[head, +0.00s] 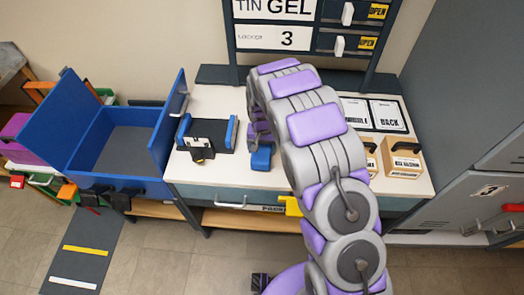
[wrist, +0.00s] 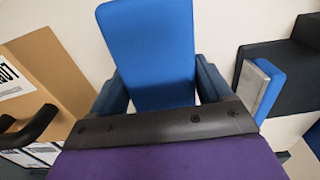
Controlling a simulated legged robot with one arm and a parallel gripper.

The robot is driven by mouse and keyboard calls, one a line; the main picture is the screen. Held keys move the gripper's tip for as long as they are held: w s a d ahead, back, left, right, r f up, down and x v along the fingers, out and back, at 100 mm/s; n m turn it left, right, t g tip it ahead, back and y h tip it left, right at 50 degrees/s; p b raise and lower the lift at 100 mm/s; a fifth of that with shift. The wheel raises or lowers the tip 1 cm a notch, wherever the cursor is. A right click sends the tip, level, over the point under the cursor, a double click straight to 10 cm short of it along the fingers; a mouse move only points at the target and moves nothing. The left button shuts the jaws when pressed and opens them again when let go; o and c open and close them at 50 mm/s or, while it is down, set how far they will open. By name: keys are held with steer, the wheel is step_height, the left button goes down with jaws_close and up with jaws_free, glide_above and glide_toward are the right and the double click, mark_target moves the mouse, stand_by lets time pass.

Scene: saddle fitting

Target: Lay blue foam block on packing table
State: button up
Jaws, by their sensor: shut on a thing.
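The blue foam block (wrist: 148,50) stands out between the two dark fingers of my gripper (wrist: 160,88) in the wrist view. My gripper is shut on it. In the head view, a blue piece that looks like the block (head: 262,157) shows at the end of my purple and grey arm, over the white top of the packing table (head: 225,178). My arm hides most of the gripper there. I cannot tell whether the block touches the table top.
A black fixture with blue pads (head: 207,134) stands just left of the block. Cardboard boxes (head: 403,158) and label cards (head: 388,115) lie on the right. A blue open bin (head: 125,188) stands left of the table. Bare table top lies between fixture and front edge.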

steer(key=shift+a+f, duration=0.25)
steer(key=shift+f, duration=0.65)
steer(key=shift+a+f, duration=0.25)
steer(key=shift+a, duration=0.05)
steer(key=shift+a+r, duration=0.1)
steer(key=shift+a, duration=0.05)
steer(key=o, duration=0.6)
steer(key=shift+c, duration=0.2)
steer(key=o, duration=0.4)
steer(key=shift+d, duration=0.4)
steer(key=shift+r, duration=0.1)
